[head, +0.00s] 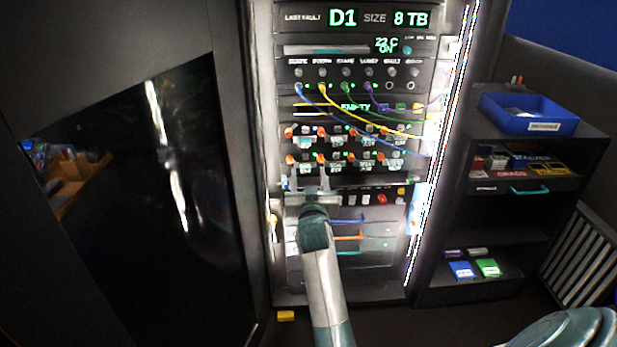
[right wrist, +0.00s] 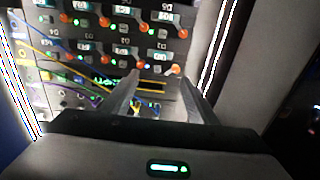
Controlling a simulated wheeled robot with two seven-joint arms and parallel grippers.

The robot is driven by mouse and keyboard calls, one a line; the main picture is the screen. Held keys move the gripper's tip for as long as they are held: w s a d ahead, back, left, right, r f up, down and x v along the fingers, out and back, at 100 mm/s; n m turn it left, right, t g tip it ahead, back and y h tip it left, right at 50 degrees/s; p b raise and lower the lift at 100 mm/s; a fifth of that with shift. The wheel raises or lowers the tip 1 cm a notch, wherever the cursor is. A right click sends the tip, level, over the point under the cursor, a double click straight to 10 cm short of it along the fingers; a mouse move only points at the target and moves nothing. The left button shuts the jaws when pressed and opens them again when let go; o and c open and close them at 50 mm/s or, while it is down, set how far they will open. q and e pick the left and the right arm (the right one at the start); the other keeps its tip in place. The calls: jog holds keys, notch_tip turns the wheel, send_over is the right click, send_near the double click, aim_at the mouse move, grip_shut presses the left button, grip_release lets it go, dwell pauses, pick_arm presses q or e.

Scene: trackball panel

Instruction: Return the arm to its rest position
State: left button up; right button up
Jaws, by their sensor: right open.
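My right arm (head: 323,280) reaches up from the bottom of the head view to the lit equipment rack (head: 284,250). Its gripper (head: 307,174) is in front of the rack, by the lower row of drive bays with orange knobs (head: 290,159). The fingers are apart, with nothing visible between them. In the right wrist view the gripper (right wrist: 160,78) is also open, its two fingers pointing at the rack face. An orange knob (right wrist: 138,64) shows just beyond the tips; I cannot tell if a finger touches it. My left gripper is not in view.
Blue, yellow and purple cables (head: 385,122) hang across the rack above the bays. An open dark door (head: 150,200) stands at left. A shelf unit (head: 590,150) with a blue bin (head: 552,125) stands at right. A yellow block (head: 286,316) lies on the floor.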

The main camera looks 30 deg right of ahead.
dwell(0.3)
jog(key=s+a+f+n+g+y, duration=0.1)
jog(key=s+a+f+n+y, duration=0.3)
jog(key=f, duration=0.8)
jog(key=s+a+f+g+y, duration=0.1)
jog(key=s+a+f, duration=0.1)
jog(key=a+f, duration=0.75)
jog(key=s+a+f+n+g+y, duration=0.1)
jog(key=s+a+f+n+y, duration=0.15)
jog(key=f, duration=1.25)
jog(key=s+a+f+g+y, duration=0.1)
jog(key=s+a+f+g, duration=0.1)
jog(key=s+f, duration=0.7)
jog(key=s+a+f+n+g+y, duration=0.1)
jog(key=s+a+f, duration=0.4)
jog(key=s, duration=1.1)
jog(key=s+a+f+n+g+y, duration=0.1)
jog(key=s+a+f+g, duration=0.2)
jog(key=s+f, duration=0.9)
jog(key=shift+s+a+f, duration=0.3)
jog(key=shift+f, duration=0.05)
